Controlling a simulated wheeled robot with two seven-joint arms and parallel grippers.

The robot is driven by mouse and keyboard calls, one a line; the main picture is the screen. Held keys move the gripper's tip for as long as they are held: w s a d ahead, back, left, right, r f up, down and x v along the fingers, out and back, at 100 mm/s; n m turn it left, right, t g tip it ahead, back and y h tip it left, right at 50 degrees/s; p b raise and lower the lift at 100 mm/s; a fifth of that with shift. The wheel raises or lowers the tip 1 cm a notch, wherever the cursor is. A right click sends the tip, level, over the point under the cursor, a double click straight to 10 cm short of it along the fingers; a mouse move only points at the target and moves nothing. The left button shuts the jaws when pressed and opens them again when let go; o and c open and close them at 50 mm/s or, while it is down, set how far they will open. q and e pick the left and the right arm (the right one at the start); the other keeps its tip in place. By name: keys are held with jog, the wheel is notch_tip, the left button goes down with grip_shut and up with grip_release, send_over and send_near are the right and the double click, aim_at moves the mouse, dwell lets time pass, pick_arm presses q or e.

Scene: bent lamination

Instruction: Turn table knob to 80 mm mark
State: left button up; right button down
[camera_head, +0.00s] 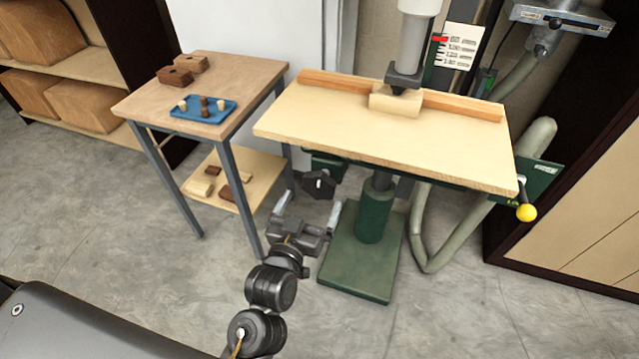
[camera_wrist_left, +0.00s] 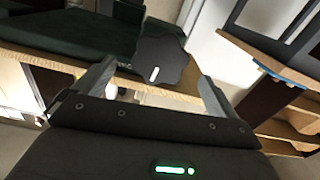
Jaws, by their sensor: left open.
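The table knob (camera_head: 319,184) is a black lobed knob under the front left of the drill press table (camera_head: 330,118). In the left wrist view the knob (camera_wrist_left: 160,52) carries a white pointer line and sits ahead of the fingers, between their directions. My left gripper (camera_head: 308,206) is open and empty, just in front of and below the knob. In the left wrist view its two fingers (camera_wrist_left: 152,82) are spread wide, with no contact visible. I cannot make out an 80 mm mark. My right gripper is not in view.
A green column and base (camera_head: 345,262) stand below the press table. A side table (camera_head: 250,78) at left holds a blue tray (camera_head: 203,108) and wooden blocks. A yellow-ended handle (camera_head: 526,212) sticks out at right. A wooden block (camera_head: 396,97) lies under the chuck.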

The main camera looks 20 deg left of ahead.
aim_at(318, 190)
pick_arm(q)
jog(key=w, duration=0.5)
jog(key=shift+w+d, duration=0.15)
jog(key=shift+w, duration=0.6)
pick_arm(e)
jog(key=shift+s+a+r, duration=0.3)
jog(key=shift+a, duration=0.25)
pick_arm(q)
jog(key=c, duration=0.9)
jog(key=shift+r+n+p, duration=0.1)
jog(key=shift+n+p, duration=0.2)
jog(key=shift+p, duration=0.3)
jog(key=shift+c, duration=0.3)
jog(key=shift+n, duration=0.3)
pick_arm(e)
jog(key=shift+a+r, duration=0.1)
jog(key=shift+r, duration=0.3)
